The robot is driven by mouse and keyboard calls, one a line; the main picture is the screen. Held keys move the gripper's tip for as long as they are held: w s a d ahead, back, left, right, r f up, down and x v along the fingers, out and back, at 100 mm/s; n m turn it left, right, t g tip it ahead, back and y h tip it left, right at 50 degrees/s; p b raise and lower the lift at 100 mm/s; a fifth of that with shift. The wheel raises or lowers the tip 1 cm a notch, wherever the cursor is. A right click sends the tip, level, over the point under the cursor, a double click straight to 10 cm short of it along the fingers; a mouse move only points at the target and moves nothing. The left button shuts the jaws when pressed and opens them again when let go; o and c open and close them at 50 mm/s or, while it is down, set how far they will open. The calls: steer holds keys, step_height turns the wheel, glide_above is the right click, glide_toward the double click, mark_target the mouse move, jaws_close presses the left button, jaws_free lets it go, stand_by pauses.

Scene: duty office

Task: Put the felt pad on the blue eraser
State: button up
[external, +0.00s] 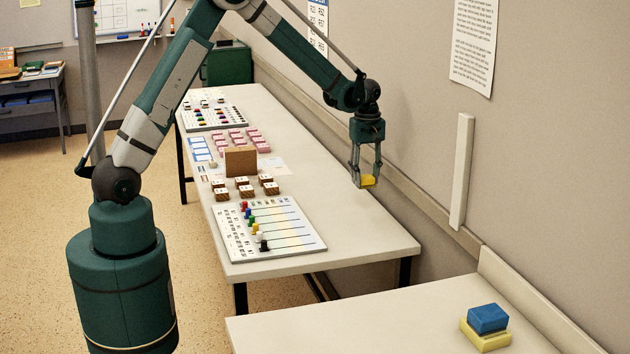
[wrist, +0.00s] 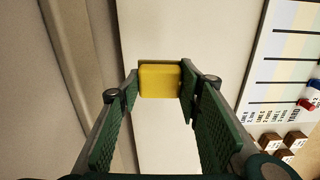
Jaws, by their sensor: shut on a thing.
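A yellow block, seemingly the felt pad (external: 369,181), is held between the fingertips of my gripper (external: 366,180). In the wrist view the yellow pad (wrist: 160,80) sits between the two green fingers of my gripper (wrist: 160,84), which touch its sides. My gripper points down over the far table, near the wall, with the pad above the tabletop. The blue eraser (external: 488,318) lies on top of a pale yellow block (external: 485,338) on the near table, at lower right, well away from my gripper. The eraser is not in the wrist view.
The far table (external: 370,235) holds a board with coloured pegs (external: 268,230), several small brown blocks, an upright brown block (external: 240,161) and pink pieces. The near table (external: 370,318) is otherwise bare in view. A wall (external: 550,150) with a ledge runs along the right.

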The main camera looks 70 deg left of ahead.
steer(key=w+d+r+m, duration=0.2)
steer(key=d+m, duration=0.1)
steer(key=d, duration=0.7)
steer(key=w+d+r+m, duration=0.1)
steer(key=d+m, duration=0.1)
steer(key=d, duration=0.8)
step_height(320, 180, up, 14)
steer(key=m+p, duration=0.8)
steer(key=m, duration=0.5)
glide_above(489, 312)
steer(key=shift+d, duration=0.1)
steer(key=shift+f, duration=0.15)
steer(key=shift+f, duration=3.05)
steer(key=shift+f, duration=0.1)
steer(key=shift+f, duration=1.8)
